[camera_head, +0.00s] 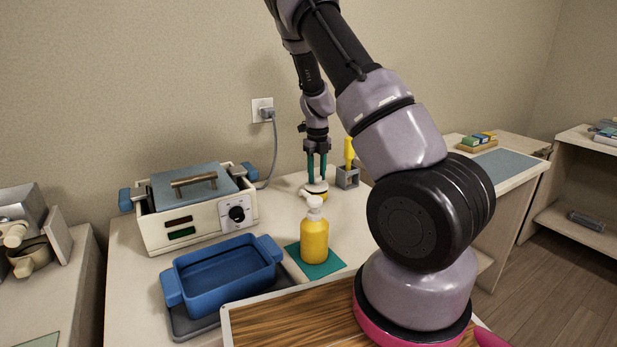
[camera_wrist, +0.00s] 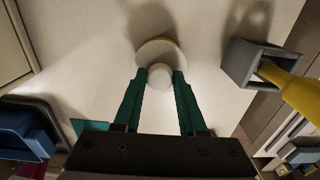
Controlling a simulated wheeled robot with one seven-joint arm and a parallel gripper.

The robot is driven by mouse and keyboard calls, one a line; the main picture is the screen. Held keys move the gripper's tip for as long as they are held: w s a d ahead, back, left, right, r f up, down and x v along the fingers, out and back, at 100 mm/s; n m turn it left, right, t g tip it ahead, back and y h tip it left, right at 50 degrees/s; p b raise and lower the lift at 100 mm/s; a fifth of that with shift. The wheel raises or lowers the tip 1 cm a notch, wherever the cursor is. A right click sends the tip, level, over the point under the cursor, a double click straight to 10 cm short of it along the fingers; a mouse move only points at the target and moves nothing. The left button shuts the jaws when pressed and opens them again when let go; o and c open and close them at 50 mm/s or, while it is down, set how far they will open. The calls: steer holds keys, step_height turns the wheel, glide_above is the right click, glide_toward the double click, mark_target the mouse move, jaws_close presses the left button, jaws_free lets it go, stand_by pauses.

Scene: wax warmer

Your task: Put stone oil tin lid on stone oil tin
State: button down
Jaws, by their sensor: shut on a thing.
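My gripper (camera_head: 316,177) points down over the back of the table, its teal fingers shut on the stone oil tin lid. The lid (camera_head: 317,187) is a pale disc; its round white knob (camera_wrist: 160,77) sits between the fingertips (camera_wrist: 160,84) in the wrist view.
A grey square holder (camera_wrist: 244,64) with a yellow-handled tool (camera_wrist: 290,90) stands close on the right. A yellow pump bottle (camera_head: 314,240) on a teal mat (camera_head: 325,269), a blue tray (camera_head: 200,285) and the wax warmer (camera_head: 160,228) stand nearer or left.

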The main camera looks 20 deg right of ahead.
steer(key=shift+f, duration=0.55)
stand_by(0.4)
steer(key=shift+c, duration=1.9)
jaws_free()
steer(key=shift+r, duration=4)
